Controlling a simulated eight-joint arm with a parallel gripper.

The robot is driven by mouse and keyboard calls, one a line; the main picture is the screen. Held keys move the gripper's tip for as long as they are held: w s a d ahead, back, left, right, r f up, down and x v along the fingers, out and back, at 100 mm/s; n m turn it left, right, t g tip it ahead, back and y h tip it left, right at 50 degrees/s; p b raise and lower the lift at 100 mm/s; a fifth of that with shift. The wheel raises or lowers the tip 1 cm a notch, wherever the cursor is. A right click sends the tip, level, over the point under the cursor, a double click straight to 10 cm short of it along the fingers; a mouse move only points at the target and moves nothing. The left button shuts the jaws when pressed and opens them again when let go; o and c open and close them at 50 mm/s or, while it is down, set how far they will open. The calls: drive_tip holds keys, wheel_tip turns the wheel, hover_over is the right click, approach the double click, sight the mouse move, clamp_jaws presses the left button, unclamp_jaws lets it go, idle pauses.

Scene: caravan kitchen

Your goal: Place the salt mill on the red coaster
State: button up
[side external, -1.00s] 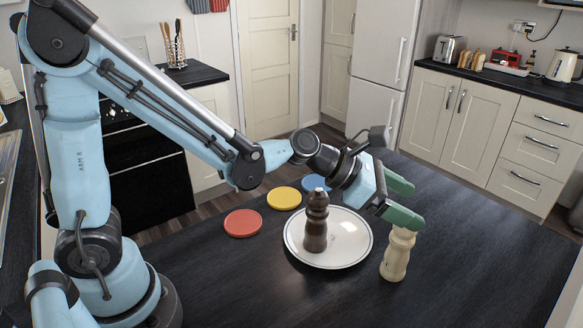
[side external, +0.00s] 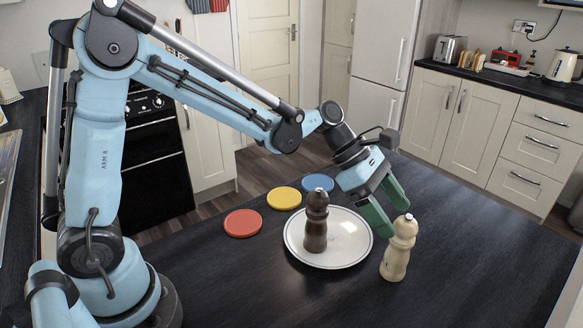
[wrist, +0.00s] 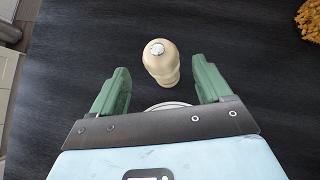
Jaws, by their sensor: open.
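A cream mill (side external: 399,250), which I take as the salt mill, stands upright on the dark worktop, right of a white plate. In the wrist view the cream mill (wrist: 161,62) stands just beyond my fingertips, in line with the gap between them. My gripper (side external: 394,212) is open and empty, its green fingers slanting down beside the mill's upper part on the plate side. The fingers also show in the wrist view (wrist: 161,72). Whether a finger touches the mill is unclear. The red coaster (side external: 243,223) lies flat and bare, left of the plate.
A dark brown mill (side external: 316,222) stands upright on the white plate (side external: 352,255). Yellow (side external: 284,198) and blue (side external: 318,182) coasters lie behind the plate, in a row with the red one. A fuzzy yellow-brown item (wrist: 309,20) shows in the wrist view. The front worktop is clear.

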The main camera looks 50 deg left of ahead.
sight(406, 233)
drive_tip(key=shift+x, duration=2.8)
drive_tip(key=shift+s, duration=0.1)
clamp_jaws()
